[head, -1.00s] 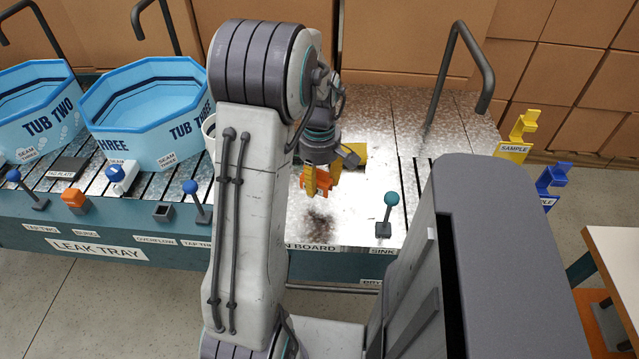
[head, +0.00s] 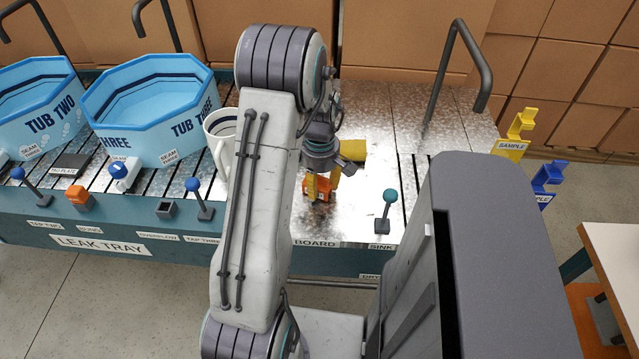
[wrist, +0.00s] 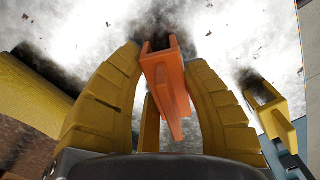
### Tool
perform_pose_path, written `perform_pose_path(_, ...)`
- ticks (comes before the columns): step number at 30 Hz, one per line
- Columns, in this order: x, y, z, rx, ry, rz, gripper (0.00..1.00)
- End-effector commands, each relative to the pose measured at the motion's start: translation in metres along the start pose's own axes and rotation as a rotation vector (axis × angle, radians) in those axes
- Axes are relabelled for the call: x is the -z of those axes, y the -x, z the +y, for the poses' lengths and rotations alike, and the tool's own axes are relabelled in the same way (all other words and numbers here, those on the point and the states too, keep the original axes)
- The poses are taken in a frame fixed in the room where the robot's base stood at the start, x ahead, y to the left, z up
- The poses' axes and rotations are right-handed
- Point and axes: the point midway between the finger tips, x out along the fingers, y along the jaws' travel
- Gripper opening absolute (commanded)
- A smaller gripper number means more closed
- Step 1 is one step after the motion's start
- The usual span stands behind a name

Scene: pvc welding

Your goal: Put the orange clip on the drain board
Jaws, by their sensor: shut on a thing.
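The orange clip (head: 319,190) is between the yellow fingers of my gripper (head: 321,187), low over the shiny metal drain board (head: 345,220). In the wrist view the orange clip (wrist: 168,78) is held upright between the two fingers (wrist: 167,95), its far end close to the metal surface with a dark shadow beside it. I cannot tell whether it touches the board. My arm hides the left part of the board in the head view.
A folded yellow item (head: 353,149) lies behind my gripper. A yellow clip-like part (wrist: 272,108) stands on the right in the wrist view. A teal-knobbed lever (head: 389,205) stands front right. Bare metal lies between.

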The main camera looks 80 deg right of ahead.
Motion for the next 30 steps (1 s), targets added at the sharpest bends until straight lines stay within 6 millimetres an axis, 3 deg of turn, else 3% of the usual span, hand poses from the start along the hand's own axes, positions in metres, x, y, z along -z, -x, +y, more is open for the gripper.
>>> perform_pose_path(7, 0.0, -0.004, 0.0, 0.0, 0.0, 0.0, 0.08)
perform_pose_path(8, 0.0, -0.003, 0.0, 0.0, 0.0, 0.0, 0.44)
perform_pose_path(14, 0.0, -0.002, 0.0, 0.0, 0.0, 0.0, 0.62)
perform_pose_path(23, 0.0, -0.001, 0.0, 0.0, 0.0, 0.0, 0.64)
perform_pose_path(30, 0.0, 0.021, 0.001, -0.005, 0.0, 0.001, 0.64)
